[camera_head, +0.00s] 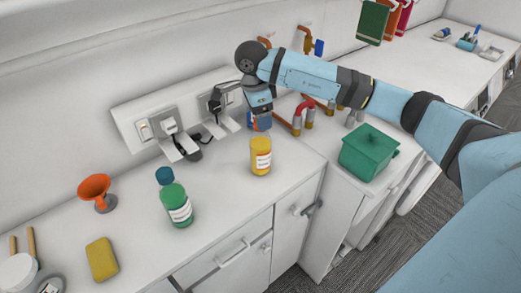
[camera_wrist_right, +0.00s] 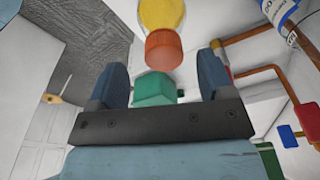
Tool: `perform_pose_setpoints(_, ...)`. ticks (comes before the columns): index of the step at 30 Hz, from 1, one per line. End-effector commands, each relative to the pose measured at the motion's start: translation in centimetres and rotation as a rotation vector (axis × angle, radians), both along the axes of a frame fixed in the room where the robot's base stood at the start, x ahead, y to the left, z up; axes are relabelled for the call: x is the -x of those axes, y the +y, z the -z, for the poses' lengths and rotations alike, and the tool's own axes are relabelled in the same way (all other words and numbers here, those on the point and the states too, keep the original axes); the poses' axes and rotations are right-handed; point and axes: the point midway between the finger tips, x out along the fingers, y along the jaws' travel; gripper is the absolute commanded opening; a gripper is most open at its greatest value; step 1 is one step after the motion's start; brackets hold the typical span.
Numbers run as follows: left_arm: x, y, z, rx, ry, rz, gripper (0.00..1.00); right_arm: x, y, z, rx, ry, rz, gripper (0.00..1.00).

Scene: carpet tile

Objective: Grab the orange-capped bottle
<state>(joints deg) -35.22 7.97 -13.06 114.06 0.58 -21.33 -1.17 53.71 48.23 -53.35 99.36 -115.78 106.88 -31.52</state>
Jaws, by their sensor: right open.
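The yellow bottle (camera_head: 261,158) with a white label stands upright near the counter's front edge in the head view. In the right wrist view the bottle (camera_wrist_right: 162,13) shows at the top, with its orange cap (camera_wrist_right: 163,50) towards my gripper. My right gripper (camera_head: 259,122) is above and just behind the bottle in the head view. In the wrist view its two dark blue fingers (camera_wrist_right: 160,78) are wide apart and empty, with the cap just beyond them. My left gripper is not in view.
Red and copper pipes (camera_head: 304,116) lie right of the gripper. Wall-mounted sockets (camera_head: 160,126) project behind.

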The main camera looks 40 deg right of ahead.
Motion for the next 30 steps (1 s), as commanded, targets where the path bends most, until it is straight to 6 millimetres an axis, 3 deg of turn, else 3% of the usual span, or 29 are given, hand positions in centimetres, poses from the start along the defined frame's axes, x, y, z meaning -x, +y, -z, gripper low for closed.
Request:
perform_pose_setpoints(10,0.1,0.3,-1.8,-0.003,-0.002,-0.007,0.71,-0.2,-0.6,4.4,-0.001,0.003,0.000,0.74)
perform_pose_setpoints(19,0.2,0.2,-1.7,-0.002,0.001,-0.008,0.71,-0.2,-0.7,5.0,-0.001,0.001,0.000,0.72)
perform_pose_setpoints(28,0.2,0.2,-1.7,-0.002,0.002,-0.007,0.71,-0.2,-0.7,4.9,-0.001,0.001,0.000,0.03)
perform_pose_setpoints(30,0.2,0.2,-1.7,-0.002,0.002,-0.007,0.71,-0.2,-0.7,4.9,-0.001,0.001,0.000,0.00)
